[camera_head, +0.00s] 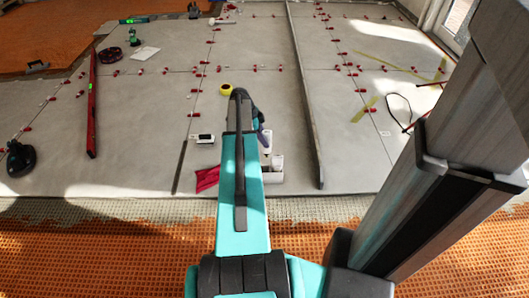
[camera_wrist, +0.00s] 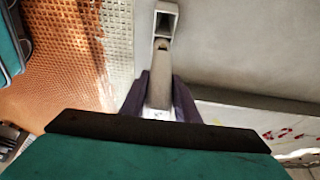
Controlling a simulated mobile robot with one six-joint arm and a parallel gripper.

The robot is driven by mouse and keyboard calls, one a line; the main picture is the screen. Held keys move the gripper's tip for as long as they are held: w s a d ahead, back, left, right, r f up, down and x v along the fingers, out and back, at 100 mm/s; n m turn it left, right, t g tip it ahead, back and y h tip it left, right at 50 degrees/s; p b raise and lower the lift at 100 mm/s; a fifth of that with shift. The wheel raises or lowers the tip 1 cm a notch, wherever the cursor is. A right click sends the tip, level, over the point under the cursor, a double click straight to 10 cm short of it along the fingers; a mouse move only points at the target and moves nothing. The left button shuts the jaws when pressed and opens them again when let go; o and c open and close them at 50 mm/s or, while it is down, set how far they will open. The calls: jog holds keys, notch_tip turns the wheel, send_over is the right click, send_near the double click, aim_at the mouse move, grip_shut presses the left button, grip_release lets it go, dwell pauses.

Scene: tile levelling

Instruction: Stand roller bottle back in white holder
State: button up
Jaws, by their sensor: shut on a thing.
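The white holder (camera_head: 273,178) stands on the grey tiles near the front edge of the floor, partly hidden by my arm. In the wrist view the pale holder (camera_wrist: 166,8) shows at the top centre, with a dark opening. My gripper (camera_wrist: 160,98) has its two dark fingers closed on a pale grey body between them, which looks like the roller bottle (camera_wrist: 158,92). The bottle lines up with the holder in the wrist view; I cannot tell whether it is inside it. In the head view my gripper (camera_head: 260,127) is mostly hidden behind my arm.
A red cloth (camera_head: 207,179) and a small white device (camera_head: 202,138) lie left of my arm. A yellow round thing (camera_head: 226,89) lies beyond. A long grey bar (camera_head: 305,100) runs along the right. Several red clips dot the tile joints. Orange matting (camera_head: 120,245) lies in front.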

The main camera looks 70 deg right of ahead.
notch_tip(320, 180, down, 16)
jog(key=b, duration=0.5)
jog(key=shift+f, duration=0.25)
jog(key=o, duration=1)
jog(key=shift+f+b, duration=0.15)
jog(key=shift+b, duration=0.2)
jog(key=p+v, duration=0.1)
jog(key=v, duration=0.3)
jog(key=p+v, duration=0.2)
jog(key=v, duration=0.3)
jog(key=p+v, duration=0.2)
jog(key=v, duration=0.2)
jog(key=shift+w+r, duration=0.25)
jog(key=shift+w, duration=0.15)
